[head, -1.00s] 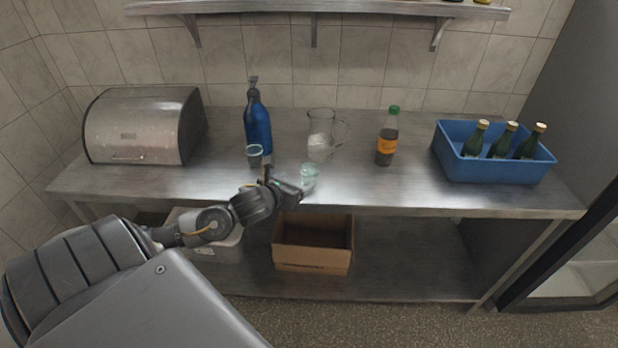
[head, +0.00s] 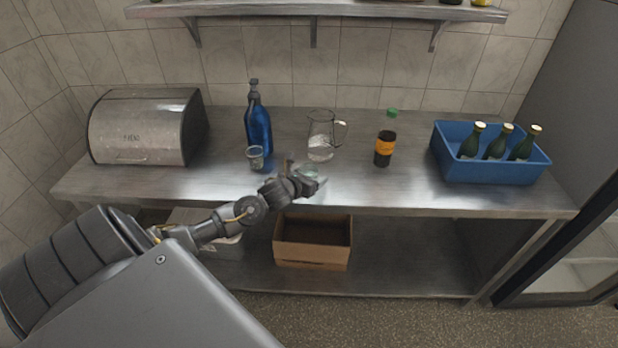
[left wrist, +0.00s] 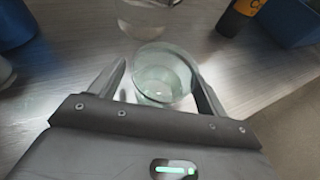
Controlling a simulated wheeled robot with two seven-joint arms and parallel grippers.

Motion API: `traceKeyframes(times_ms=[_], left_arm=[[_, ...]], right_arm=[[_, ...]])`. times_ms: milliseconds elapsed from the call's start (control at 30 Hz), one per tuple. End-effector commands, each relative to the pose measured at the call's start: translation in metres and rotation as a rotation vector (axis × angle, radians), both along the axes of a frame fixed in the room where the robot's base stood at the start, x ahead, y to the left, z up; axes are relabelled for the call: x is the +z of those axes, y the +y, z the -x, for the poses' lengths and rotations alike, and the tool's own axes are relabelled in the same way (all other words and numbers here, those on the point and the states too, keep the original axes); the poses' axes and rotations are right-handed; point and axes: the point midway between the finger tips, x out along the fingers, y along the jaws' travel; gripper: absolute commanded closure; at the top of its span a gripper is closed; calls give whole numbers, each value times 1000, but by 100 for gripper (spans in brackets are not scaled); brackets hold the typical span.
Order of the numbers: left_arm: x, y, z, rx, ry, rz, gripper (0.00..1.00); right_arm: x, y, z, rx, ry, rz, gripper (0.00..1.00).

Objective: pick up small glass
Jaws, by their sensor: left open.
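A small greenish glass (left wrist: 164,76) stands upright on the steel counter in the left wrist view, with its open rim up. My left gripper (left wrist: 160,84) is open, with one finger on each side of the glass. I cannot tell whether either finger touches it. In the head view the small glass (head: 310,171) is mostly hidden behind my left gripper (head: 305,180) near the counter's front edge. A second small glass (head: 255,158) stands to the left, in front of the blue bottle. My right gripper is not in view.
A glass pitcher (head: 321,138) stands just behind the small glass. A blue bottle (head: 258,128) is behind left, and a dark bottle with an orange label (head: 384,148) is right. A blue crate (head: 490,170) holds green bottles. A metal bread box (head: 140,128) is far left.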

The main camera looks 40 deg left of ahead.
Motion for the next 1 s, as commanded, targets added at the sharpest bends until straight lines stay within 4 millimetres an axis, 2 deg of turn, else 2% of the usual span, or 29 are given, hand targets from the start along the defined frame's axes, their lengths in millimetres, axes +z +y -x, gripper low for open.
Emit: traceKeyframes(times_ms=[167,567,1000], left_arm=[[0,0,0,0,0,0,25],[0,0,0,0,1,0,77],[4,0,0,0,-1,1,77]], right_arm=[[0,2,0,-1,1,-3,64],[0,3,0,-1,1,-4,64],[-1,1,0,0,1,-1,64]])
